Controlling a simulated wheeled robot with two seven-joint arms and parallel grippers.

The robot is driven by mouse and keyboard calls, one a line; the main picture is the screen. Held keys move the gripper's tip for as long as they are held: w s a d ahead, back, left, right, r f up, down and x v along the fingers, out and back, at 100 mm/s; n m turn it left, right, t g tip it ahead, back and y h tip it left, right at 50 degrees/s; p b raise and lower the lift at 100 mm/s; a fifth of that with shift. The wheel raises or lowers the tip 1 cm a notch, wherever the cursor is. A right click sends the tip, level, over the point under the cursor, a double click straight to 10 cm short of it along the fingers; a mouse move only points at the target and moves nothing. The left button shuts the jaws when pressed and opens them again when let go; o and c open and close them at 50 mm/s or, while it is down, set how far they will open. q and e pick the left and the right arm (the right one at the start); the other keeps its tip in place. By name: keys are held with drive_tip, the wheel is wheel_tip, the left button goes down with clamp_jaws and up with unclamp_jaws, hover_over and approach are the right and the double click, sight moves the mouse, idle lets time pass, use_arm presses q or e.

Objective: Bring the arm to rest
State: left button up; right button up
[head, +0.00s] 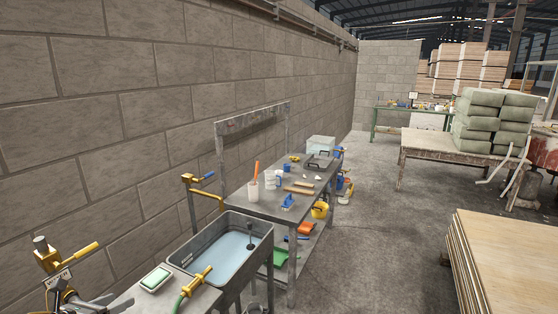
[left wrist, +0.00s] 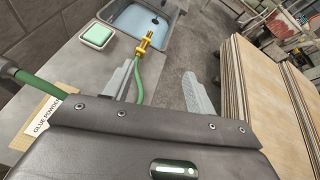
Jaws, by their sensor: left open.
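My left gripper (head: 98,303) shows only partly at the bottom left corner of the head view. In the left wrist view its two grey fingers (left wrist: 160,88) stand wide apart, open and with nothing held between them. A green hose with a brass nozzle (left wrist: 146,42) lies beyond the left finger and partly behind it. The same nozzle (head: 196,282) lies at the counter's edge in the head view. My right gripper is in neither view.
A brass valve (head: 48,258) stands at the left. A cluttered metal workbench (head: 268,209) lies beyond the sink. Veneer stacks (head: 510,248) stand right; the floor between is open.

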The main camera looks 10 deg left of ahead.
use_arm(q)
drive_tip(key=s+d+f+n+g+y, duration=0.2)
drive_tip(key=s+d+f+n, duration=0.2)
drive_tip(key=s+f+n, duration=0.45)
drive_tip(key=s+d+f+n+g+y, duration=0.25)
drive_tip(key=d+f+n, duration=0.25)
drive_tip(key=n, duration=0.6)
drive_tip(key=s+d+f+n+g+h, duration=0.25)
drive_tip(key=s+d+n+g, duration=0.25)
drive_tip(key=s+d+n, duration=0.85)
wheel_tip(320, 180, down, 42)
drive_tip(key=d+g+b, duration=0.1)
drive_tip(key=d+b, duration=0.1)
drive_tip(key=b, duration=1.1)
drive_tip(key=s+a+f+b, duration=0.1)
drive_tip(key=s+f+b, duration=0.3)
drive_tip(key=s+f, duration=0.4)
drive_tip(key=s+a+f+g+b, duration=0.1)
drive_tip(key=s+f+b, duration=0.4)
drive_tip(key=f, duration=0.9)
drive_tip(key=s+a, duration=0.1)
drive_tip(key=s, duration=0.2)
drive_tip(key=shift+s+a+y, duration=0.15)
drive_tip(key=shift+s+y, duration=0.05)
drive_tip(key=shift+y, duration=0.2)
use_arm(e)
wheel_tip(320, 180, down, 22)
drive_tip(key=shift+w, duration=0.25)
